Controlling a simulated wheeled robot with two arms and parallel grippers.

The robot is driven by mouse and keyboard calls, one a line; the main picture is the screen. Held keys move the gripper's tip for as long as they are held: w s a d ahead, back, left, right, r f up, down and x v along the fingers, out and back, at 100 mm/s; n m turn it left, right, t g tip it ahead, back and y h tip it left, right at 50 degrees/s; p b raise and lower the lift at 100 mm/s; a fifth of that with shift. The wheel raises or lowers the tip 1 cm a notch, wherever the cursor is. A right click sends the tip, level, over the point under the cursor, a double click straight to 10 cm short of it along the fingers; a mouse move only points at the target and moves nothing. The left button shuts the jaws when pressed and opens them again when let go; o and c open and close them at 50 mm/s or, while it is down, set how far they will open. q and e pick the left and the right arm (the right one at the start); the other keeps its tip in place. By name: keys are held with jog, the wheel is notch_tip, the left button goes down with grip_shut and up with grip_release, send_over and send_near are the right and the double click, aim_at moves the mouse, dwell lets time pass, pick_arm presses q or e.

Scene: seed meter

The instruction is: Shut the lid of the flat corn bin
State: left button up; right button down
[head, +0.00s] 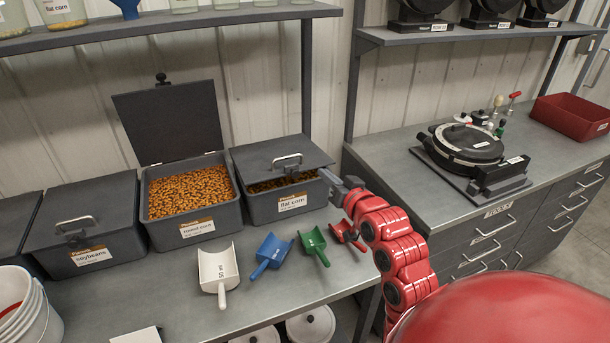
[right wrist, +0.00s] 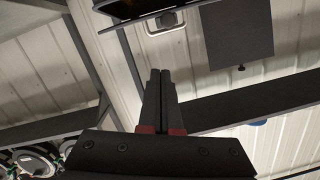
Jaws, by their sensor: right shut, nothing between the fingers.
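The flat corn bin (head: 268,206) is a dark grey box with a label, standing on the left bench and holding orange-yellow corn. Its lid (head: 262,155) is partly lowered: a gap with corn shows under its front edge. A metal handle (head: 287,161) sits at the lid's front; a handle also shows at the top of the right wrist view (right wrist: 165,24). My right gripper (head: 325,177) is shut and empty, at the bin's front right corner, close to the lid's front edge. I cannot tell whether it touches. It also shows in the right wrist view (right wrist: 160,72). My left gripper is not in view.
White (head: 217,270), blue (head: 271,253), green (head: 314,244) and red (head: 345,232) scoops lie in front. A shelf post (head: 352,75) rises behind right.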

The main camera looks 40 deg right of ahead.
jog(key=w+f+p, duration=0.4)
jog(key=w+p, duration=0.1)
jog(key=w, duration=0.4)
jog(key=shift+w+m+y, duration=0.35)
jog(key=shift+m+y, duration=0.05)
jog(key=shift+d, duration=0.1)
notch_tip(320, 180, down, 6)
jog(key=s+t+b, duration=0.1)
jog(key=b, duration=0.9)
jog(key=shift+t, duration=0.3)
jog(key=shift+r, duration=0.15)
